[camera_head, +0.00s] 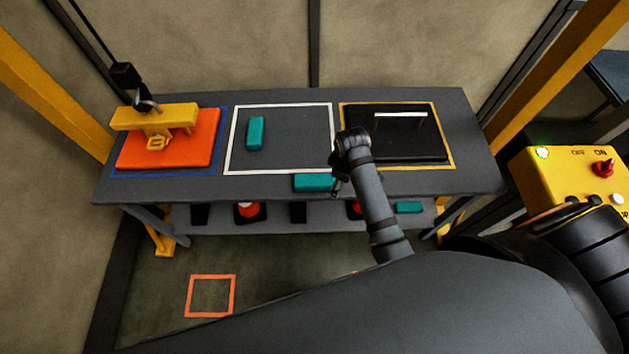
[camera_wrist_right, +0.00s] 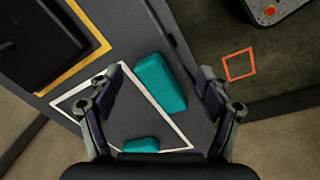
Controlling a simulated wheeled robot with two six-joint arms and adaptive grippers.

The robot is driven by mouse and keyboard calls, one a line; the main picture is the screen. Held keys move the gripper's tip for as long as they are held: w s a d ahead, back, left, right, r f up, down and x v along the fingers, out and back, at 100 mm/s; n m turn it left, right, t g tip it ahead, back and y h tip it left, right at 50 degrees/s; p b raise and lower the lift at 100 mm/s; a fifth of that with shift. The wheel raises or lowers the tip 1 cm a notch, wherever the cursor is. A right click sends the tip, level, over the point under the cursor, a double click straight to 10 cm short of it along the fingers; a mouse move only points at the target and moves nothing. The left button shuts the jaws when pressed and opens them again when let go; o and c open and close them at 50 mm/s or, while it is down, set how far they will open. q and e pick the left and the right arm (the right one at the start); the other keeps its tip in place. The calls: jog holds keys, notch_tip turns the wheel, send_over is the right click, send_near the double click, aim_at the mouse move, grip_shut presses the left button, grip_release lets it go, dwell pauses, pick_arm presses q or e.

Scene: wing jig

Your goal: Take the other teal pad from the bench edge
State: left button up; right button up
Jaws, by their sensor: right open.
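A teal pad (camera_head: 313,182) lies at the front edge of the bench, below the white outline in the head view. In the right wrist view the same pad (camera_wrist_right: 160,82) shows between my fingers, some way beyond the tips. My right gripper (camera_wrist_right: 159,74) is open and empty; in the head view its end (camera_head: 338,186) is at the right end of the pad, partly hidden by my arm. I cannot tell whether it touches the pad. A second teal pad (camera_head: 255,133) lies inside the white outline and shows in the wrist view (camera_wrist_right: 141,146). My left gripper is not in view.
An orange plate (camera_head: 190,150) with a yellow fixture (camera_head: 155,118) under a hook is at the bench's left. A black block with a handle (camera_head: 400,121) lies in the yellow outline. Another teal piece (camera_head: 408,207) is on the lower shelf. A yellow control box (camera_head: 575,175) stands right.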

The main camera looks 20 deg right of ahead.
aim_at(316, 180)
jog(key=w+a+n, duration=0.2)
jog(key=w+a+n+g, duration=0.1)
jog(key=w+a+n, duration=0.1)
jog(key=w, duration=0.1)
jog(key=w+a+r+n, duration=0.1)
jog(key=w+a+n, duration=0.1)
jog(key=shift+w+a, duration=0.2)
jog(key=shift+w, duration=0.1)
jog(key=f, duration=1)
jog(key=shift+s+d+f, duration=0.2)
jog(key=shift+d+f, duration=0.05)
jog(key=shift+d, duration=0.05)
jog(key=c, duration=1.2)
